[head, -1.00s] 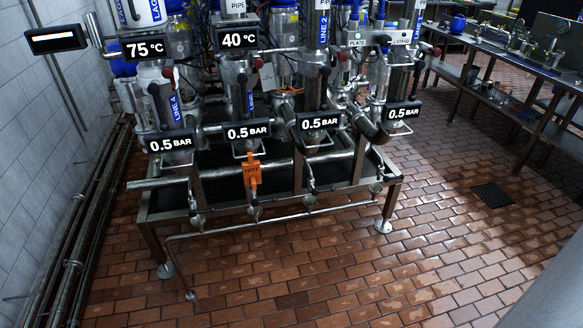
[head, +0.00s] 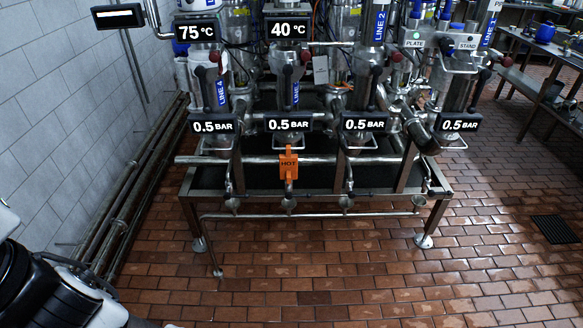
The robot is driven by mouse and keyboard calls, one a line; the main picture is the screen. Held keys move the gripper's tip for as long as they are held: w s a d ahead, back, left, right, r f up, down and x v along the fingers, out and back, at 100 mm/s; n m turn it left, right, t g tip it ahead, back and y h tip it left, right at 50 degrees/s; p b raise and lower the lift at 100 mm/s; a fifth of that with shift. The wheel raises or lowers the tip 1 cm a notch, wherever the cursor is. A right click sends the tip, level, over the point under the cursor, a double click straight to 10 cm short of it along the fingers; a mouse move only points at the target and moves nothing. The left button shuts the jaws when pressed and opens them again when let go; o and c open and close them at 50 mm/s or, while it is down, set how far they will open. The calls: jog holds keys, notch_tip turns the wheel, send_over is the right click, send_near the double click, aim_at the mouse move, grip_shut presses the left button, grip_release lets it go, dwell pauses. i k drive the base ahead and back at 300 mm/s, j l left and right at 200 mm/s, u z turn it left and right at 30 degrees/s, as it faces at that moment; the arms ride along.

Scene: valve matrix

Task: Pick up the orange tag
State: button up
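The orange tag (head: 288,163) has dark lettering that reads HOT. It hangs upright at the front of the valve stand, at the horizontal pipe (head: 240,160) below the second 0.5 BAR display from the left (head: 289,124). How it is fastened is too small to tell. My gripper is not in view; only black and white parts of my own body show at the lower left.
The metal valve frame (head: 437,213) stands on a brick-tiled floor, with a low pipe rail (head: 310,215) along its front. The floor in front is clear. Pipes (head: 140,190) run along the left wall. A workbench (head: 545,60) stands at the right, a floor drain (head: 554,229) nearer.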

aim_at(289, 162)
jog(key=i+l, duration=0.15)
jog(key=l, duration=0.15)
jog(key=i+l, duration=0.2)
jog(key=l, duration=0.15)
jog(key=i+l, duration=0.15)
jog(key=l, duration=0.15)
jog(key=i+l, duration=0.15)
jog(key=l, duration=0.2)
jog(key=u, duration=0.05)
